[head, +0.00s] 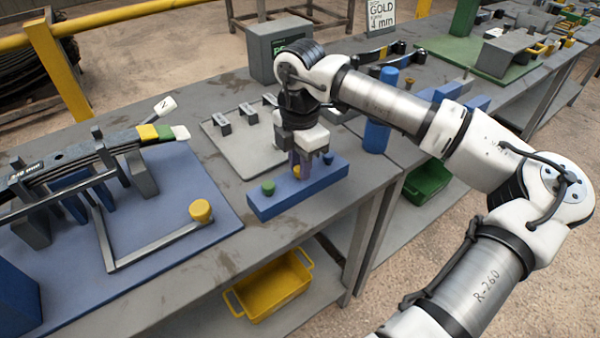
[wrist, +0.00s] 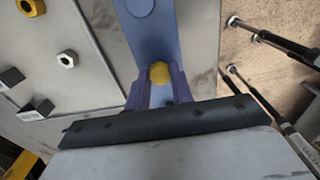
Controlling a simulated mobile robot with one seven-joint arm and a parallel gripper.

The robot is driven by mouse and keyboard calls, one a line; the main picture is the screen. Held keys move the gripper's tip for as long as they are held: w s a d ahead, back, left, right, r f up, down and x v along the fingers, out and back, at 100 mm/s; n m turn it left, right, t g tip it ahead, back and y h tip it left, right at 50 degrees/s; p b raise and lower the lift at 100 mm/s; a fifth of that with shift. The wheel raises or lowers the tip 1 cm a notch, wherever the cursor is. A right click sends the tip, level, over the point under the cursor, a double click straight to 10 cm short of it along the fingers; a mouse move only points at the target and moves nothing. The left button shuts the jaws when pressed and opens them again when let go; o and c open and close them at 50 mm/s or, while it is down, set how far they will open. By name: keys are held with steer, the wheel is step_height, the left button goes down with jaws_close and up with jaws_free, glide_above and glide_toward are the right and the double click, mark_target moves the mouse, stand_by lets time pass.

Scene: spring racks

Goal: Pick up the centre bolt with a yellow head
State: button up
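The yellow-headed bolt (head: 296,172) stands in the middle of a long blue block (head: 262,208) near the bench's front edge, mostly hidden by my gripper. My gripper (head: 303,170) points down over the block. In the wrist view its two purple fingers (wrist: 159,82) stand apart, one on each side of the round yellow head (wrist: 158,72). Whether they touch the head is not clear. A green-headed bolt (head: 268,187) stands in the block to the left, and a dark head (head: 328,158) shows at its right end.
A grey plate (head: 235,150) with small dark blocks lies behind the blue block. A blue cylinder (head: 376,138) stands close on the right. To the left, a blue mat (head: 165,225) holds a leaf-spring rack and another yellow knob (head: 200,210). A yellow bin (head: 272,287) sits below the bench.

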steer(key=c, duration=0.3)
steer(key=shift+r, duration=0.15)
